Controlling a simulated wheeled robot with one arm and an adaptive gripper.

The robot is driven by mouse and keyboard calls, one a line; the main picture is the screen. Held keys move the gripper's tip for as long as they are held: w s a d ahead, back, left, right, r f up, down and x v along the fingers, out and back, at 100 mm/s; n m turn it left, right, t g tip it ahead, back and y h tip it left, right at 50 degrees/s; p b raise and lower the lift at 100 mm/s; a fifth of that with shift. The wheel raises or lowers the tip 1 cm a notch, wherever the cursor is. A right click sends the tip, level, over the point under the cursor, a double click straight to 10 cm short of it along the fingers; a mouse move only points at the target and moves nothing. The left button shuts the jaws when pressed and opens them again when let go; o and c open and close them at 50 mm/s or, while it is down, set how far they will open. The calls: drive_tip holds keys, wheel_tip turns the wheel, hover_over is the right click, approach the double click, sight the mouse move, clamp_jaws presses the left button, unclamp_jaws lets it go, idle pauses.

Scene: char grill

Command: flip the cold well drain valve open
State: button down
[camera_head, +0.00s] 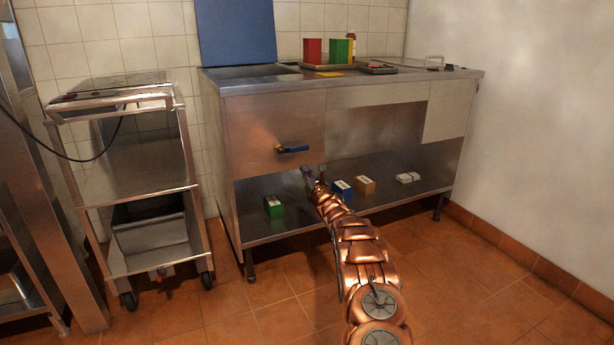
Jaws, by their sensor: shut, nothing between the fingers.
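The drain valve (291,149) shows on the front panel of the steel counter, left of its middle. It has a yellowish fitting at its left and a blue lever handle that points right, roughly level. My gripper (306,170) is at the end of my copper-coloured arm, below and slightly right of the blue handle, near the lower edge of the panel. It looks apart from the handle. Its fingers are small in the picture and look shut and empty.
The steel counter (275,116) has a lower shelf (262,225) with a green box (273,207), a blue box (342,188), a brown box (365,185) and white items (407,177). A steel cart (150,184) stands at the left. The tiled floor at the right is clear.

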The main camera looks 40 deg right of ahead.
sight(294, 149)
drive_tip(key=shift+w+d+r+b, duration=0.1)
drive_tip(key=shift+w+r+b, duration=0.15)
drive_tip(key=shift+r, duration=0.5)
drive_tip(key=shift+w+d+r+b, duration=0.1)
drive_tip(key=shift+w+r+b, duration=0.15)
drive_tip(key=shift+r, duration=0.5)
drive_tip(key=shift+w+d+r+b, duration=0.1)
drive_tip(key=shift+w+r+b, duration=0.15)
drive_tip(key=shift+r, duration=0.5)
